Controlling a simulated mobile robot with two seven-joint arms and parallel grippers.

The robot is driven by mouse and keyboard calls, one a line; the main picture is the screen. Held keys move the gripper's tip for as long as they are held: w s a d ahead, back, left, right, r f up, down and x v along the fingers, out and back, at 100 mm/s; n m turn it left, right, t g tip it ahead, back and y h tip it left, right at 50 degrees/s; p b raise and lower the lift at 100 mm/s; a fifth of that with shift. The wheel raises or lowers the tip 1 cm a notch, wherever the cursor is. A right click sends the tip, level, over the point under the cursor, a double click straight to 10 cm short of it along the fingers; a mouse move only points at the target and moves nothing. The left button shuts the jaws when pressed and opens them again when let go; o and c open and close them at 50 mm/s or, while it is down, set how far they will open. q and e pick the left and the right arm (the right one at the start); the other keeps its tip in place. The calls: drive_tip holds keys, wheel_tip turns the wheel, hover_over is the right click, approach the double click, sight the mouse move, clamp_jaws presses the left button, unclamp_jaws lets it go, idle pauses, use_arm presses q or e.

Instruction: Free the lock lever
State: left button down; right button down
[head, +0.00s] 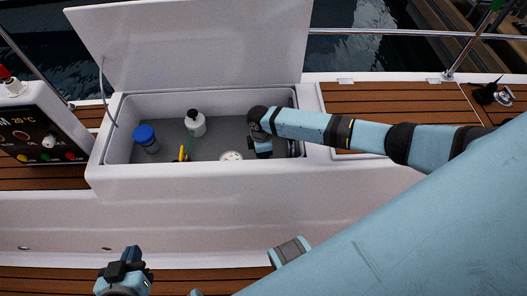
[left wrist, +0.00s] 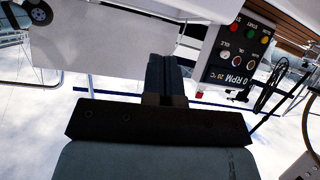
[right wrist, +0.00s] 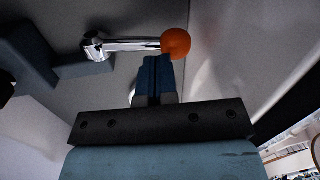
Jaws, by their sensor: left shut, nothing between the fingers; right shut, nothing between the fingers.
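A metal lever with an orange ball knob (right wrist: 177,42) shows in the right wrist view, mounted by a bright hub on a grey wall. I take it to be the lock lever. My right gripper (right wrist: 156,66) is shut and empty, its fingertips just below the lever, close to the knob; I cannot tell whether they touch. In the head view my right gripper (head: 263,151) reaches down into the open white locker (head: 215,177), and the lever cannot be made out there. My left gripper (head: 131,254) is shut and empty, low at the left, in front of the locker.
The locker lid (head: 195,45) stands open. Inside are a blue-capped jar (head: 146,143), a white bottle with a black cap (head: 195,125), a yellow-handled tool (head: 183,154) and a round white item (head: 231,156). A control panel (head: 38,125) stands at the left.

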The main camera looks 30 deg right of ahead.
drive_tip(key=shift+w+r, duration=0.1)
drive_tip(key=shift+r, duration=0.3)
use_arm(q)
drive_tip(key=p, duration=0.3)
drive_tip(key=shift+s+a+r+g, duration=0.15)
drive_tip(key=shift+a+r+g, duration=0.05)
drive_tip(key=shift+a+g, duration=0.15)
use_arm(e)
wheel_tip(320, 180, up, 13)
drive_tip(key=w, duration=0.2)
drive_tip(key=shift+s+f, duration=0.15)
drive_tip(key=shift+f, duration=0.05)
